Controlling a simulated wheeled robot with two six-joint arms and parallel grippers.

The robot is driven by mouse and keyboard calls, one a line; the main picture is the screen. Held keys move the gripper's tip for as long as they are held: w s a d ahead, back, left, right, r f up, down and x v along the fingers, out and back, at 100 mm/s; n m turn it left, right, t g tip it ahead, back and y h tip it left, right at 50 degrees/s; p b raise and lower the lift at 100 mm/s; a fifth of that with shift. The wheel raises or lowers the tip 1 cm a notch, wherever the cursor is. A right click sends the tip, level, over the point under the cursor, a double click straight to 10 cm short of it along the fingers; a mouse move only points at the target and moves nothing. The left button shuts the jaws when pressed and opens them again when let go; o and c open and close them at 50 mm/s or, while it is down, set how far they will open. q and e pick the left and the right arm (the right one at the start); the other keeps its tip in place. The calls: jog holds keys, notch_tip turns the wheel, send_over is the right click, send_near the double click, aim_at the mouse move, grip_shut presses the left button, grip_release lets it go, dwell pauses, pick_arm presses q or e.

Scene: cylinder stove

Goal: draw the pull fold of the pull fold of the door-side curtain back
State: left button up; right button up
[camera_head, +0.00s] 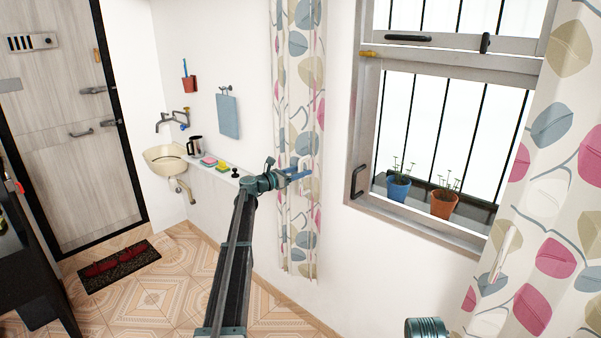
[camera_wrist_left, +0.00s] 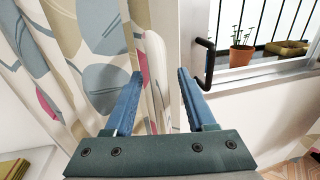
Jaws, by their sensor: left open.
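The door-side curtain (camera_head: 298,80) hangs left of the window, with a leaf print in grey, beige and pink. Its pull fold (camera_wrist_left: 155,75) stands out as a narrow upright pleat in the left wrist view. My left gripper (camera_head: 300,174) is at the curtain at about mid height. In the left wrist view my left gripper (camera_wrist_left: 160,85) is open, with one blue finger on each side of the pull fold. I cannot tell whether either finger touches the cloth.
The window (camera_head: 450,130) has a black handle (camera_head: 357,181) near the curtain and potted plants (camera_head: 398,188) on its sill. Another curtain (camera_head: 550,200) hangs at the right with its own pale fold. A ledge with small items (camera_head: 221,168) and a washbasin (camera_head: 165,158) are at the left.

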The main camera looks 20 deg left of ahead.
pick_arm(q)
jog(key=shift+s, duration=0.1)
jog(key=v, duration=1.3)
jog(key=shift+s+a, duration=0.25)
